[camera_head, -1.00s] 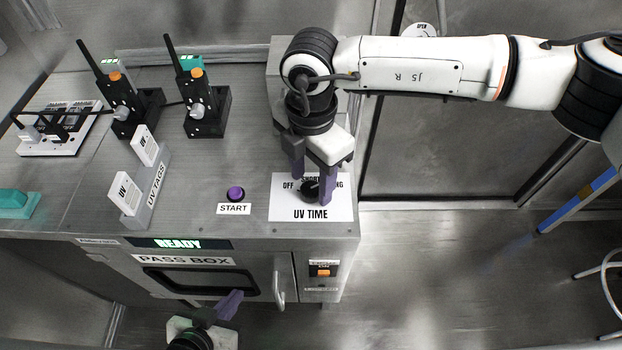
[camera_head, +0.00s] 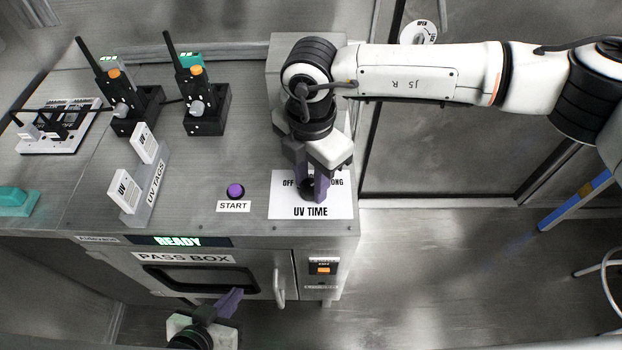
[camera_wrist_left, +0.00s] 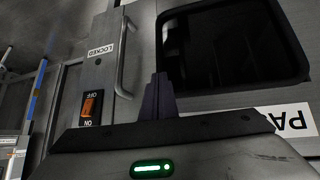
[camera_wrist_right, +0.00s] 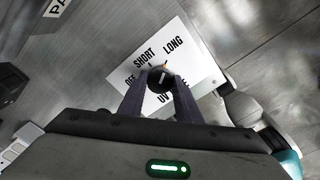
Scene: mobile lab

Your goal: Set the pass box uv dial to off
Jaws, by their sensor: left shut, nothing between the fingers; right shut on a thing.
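The UV time dial is a black knob (camera_wrist_right: 160,80) on a white plate (camera_head: 280,208) printed OFF, SHORT and LONG, on top of the pass box. My right gripper (camera_head: 314,193) reaches down over it. In the right wrist view, its purple fingers (camera_wrist_right: 158,84) are shut on the knob's sides. A small orange mark shows at the knob's edge between the SHORT and LONG words; the exact setting is hard to tell. My left gripper (camera_head: 236,294) is shut and empty in front of the pass box door (camera_head: 155,281); its fingers also show in the left wrist view (camera_wrist_left: 156,98).
A purple START button (camera_head: 235,191) is left of the dial plate. The display (camera_head: 178,241) reads READY. A UV tags holder (camera_head: 150,190) and two black devices with antennas (camera_head: 205,110) stand further left. An orange rocker switch (camera_head: 323,268) is below the dial.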

